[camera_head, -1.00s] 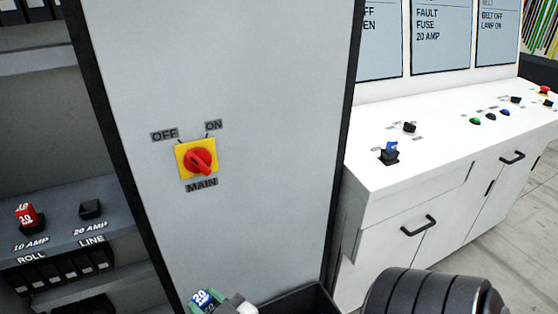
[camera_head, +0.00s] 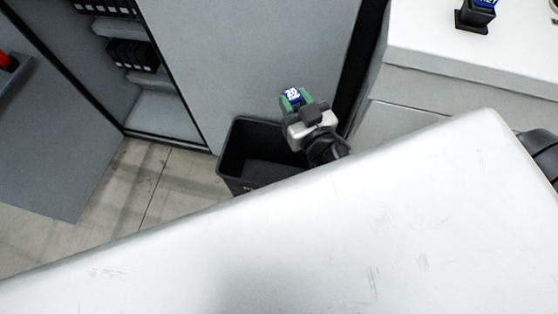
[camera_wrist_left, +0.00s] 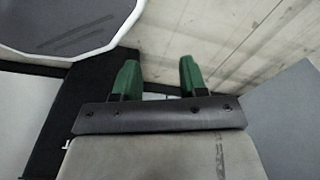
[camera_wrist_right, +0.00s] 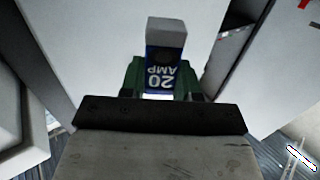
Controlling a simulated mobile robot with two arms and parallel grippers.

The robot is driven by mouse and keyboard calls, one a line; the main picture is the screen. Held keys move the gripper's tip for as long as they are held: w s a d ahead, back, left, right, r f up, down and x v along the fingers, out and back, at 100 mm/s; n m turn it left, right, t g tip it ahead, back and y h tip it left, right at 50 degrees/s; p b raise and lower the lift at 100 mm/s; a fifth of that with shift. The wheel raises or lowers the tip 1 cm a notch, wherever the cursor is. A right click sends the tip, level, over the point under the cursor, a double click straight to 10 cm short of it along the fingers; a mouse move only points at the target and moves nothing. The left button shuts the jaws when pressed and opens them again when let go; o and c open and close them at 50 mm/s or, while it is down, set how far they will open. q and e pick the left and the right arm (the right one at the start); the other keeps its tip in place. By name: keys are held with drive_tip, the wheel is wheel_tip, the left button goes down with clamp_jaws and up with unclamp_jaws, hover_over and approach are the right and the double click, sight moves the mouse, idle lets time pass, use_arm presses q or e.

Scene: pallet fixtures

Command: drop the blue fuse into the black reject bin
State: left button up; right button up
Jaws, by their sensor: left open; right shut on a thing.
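In the head view the fuse (camera_head: 292,97) and right gripper (camera_head: 297,101) show above the back right part of the black reject bin (camera_head: 232,160). The bin stands on the floor against the cabinet, and its visible inside looks empty. My left gripper (camera_wrist_left: 157,78) is open and empty in the left wrist view, above pale floor. It is not visible in the head view.
A white surface (camera_head: 330,230) fills the lower head view and hides part of the floor. The grey cabinet (camera_head: 270,50) rises behind the bin. A white counter (camera_head: 470,55) with another blue fuse (camera_head: 484,4) in a black holder stands at the right.

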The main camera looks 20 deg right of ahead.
use_arm(q)
drive_tip(key=w+d+f+t+b, duration=0.1)
drive_tip(key=w+d+f+b, duration=0.1)
drive_tip(key=w+b, duration=1.15)
drive_tip(key=s+r+t+b, duration=0.1)
drive_tip(key=s+r+b, duration=0.4)
drive_tip(key=r+b, duration=0.4)
wheel_tip(320, 180, up, 4)
drive_tip(key=shift+a+r, duration=0.2)
drive_tip(key=shift+a, duration=0.15)
use_arm(e)
drive_tip(key=w+a+f+y, duration=0.1)
drive_tip(key=w+f, duration=0.1)
drive_tip(key=f, duration=1.2)
drive_tip(key=w+a+f+n+y, duration=0.1)
drive_tip(key=w+a+f, duration=0.1)
drive_tip(key=f, duration=1.2)
drive_tip(key=shift+w+a, duration=0.3)
drive_tip(key=shift+w, duration=0.1)
use_arm(q)
drive_tip(key=shift+s, duration=0.1)
use_arm(e)
drive_tip(key=o, duration=1)
